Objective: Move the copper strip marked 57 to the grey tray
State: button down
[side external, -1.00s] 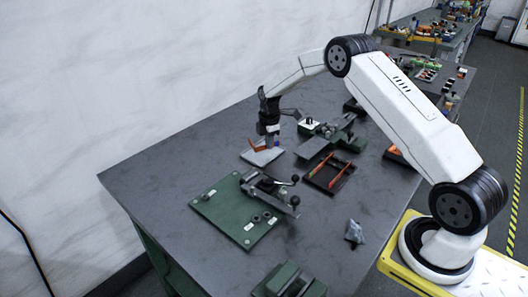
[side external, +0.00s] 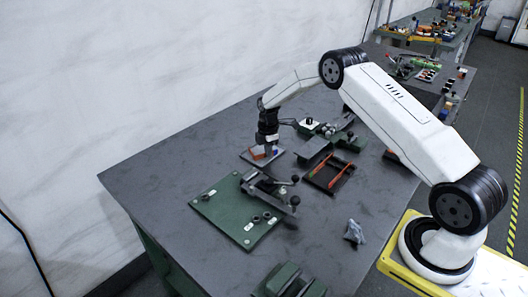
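A small light grey tray (side external: 276,159) lies flat on the table, left of the centre. An orange-red strip (side external: 258,153) shows at this tray, just left of my gripper (side external: 270,151). My gripper points down over the tray, its tips close to the strip. The fingers are too small and dark to tell whether they are open, or shut on the strip. A dark open frame (side external: 316,186) to the right holds orange-red strips (side external: 320,166). No number is legible on any strip, so I cannot tell which one is marked 57.
A green board (side external: 222,208) with a dark clamp (side external: 268,187) stands in front of the tray. Green and grey fixtures (side external: 313,148) stand behind the frame. A crumpled grey piece (side external: 354,232) lies at right front. Another green fixture (side external: 290,281) is at the front edge. The table's left part is clear.

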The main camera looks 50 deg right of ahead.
jog(key=c, duration=1.1)
grip_release()
notch_tip(320, 180, up, 12)
jog(key=shift+r, duration=0.1)
jog(key=shift+a, duration=0.1)
jog(key=s+a+r+m+t, duration=0.1)
jog(key=s+a+r+m, duration=0.3)
jog(key=s+a+m, duration=0.6)
jog(key=s+a, duration=0.1)
jog(key=s, duration=0.4)
jog(key=s+a+m+t, duration=0.1)
jog(key=s+a+m, duration=0.1)
jog(key=s, duration=0.4)
jog(key=s+a+f+m, duration=0.1)
jog(key=s+a, duration=0.3)
jog(key=s, duration=0.2)
jog(key=shift+a+f+m+t, duration=0.1)
jog(key=shift+a+m+t, duration=0.05)
jog(key=shift+m+t, duration=0.15)
